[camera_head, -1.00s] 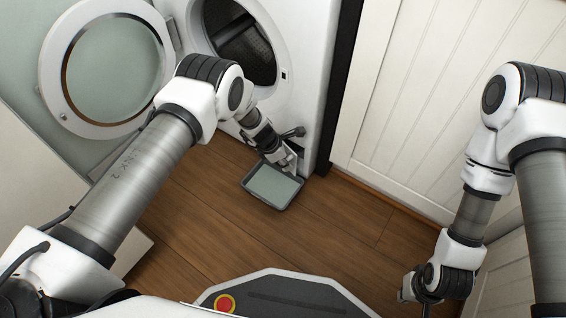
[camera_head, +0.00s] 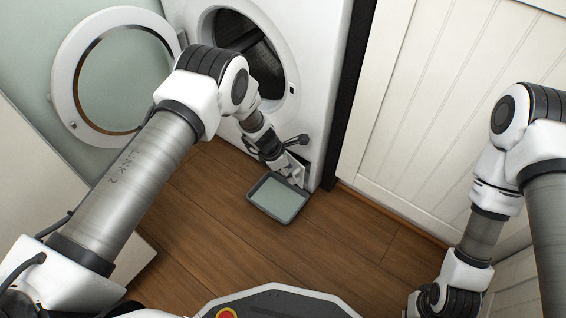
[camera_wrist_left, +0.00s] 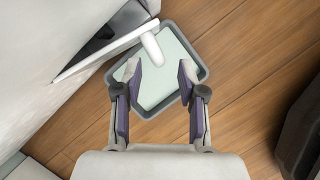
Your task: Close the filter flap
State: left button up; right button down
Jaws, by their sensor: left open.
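The washing machine (camera_head: 315,60) has an open white filter flap (camera_wrist_left: 105,52) low on its front, standing out from a dark opening (camera_wrist_left: 92,48). A short white rounded part (camera_wrist_left: 153,48) shows at the flap's outer end. My left gripper (camera_head: 291,172) is low by the machine's bottom corner. In the left wrist view its fingers (camera_wrist_left: 160,72) are apart with nothing between them, just beside the flap's outer end. In the head view the gripper largely hides the flap. My right gripper (camera_head: 424,304) is at the bottom edge, partly cut off.
A shallow grey tray (camera_head: 278,198) lies on the wooden floor (camera_head: 205,220) under my left gripper. The machine's round door (camera_head: 118,75) hangs open at the left. A white panelled cabinet (camera_head: 440,120) stands at the right. Floor in front of the tray is clear.

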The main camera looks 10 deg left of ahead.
pick_arm(q)
jog(key=v, duration=0.8)
jog(key=shift+c, duration=1.3)
jog(key=shift+s+a+f, duration=0.15)
jog(key=shift+a+f, duration=0.3)
grip_shut()
jog(key=a+f+m+t+y, duration=0.5)
jog(key=a+f+y, duration=0.2)
jog(key=a+f, duration=0.7)
jog(key=s+d+r+m+t+h, duration=0.2)
jog(key=s+d+m+t+h, duration=0.3)
jog(key=s+d+t+h, duration=0.45)
jog(key=w+d+b, duration=0.5)
jog(key=w+d, duration=0.1)
jog(key=w, duration=0.3)
jog(key=shift+d+h+b, duration=0.3)
jog(key=shift+d+h, duration=0.05)
jog(key=shift+h, duration=0.1)
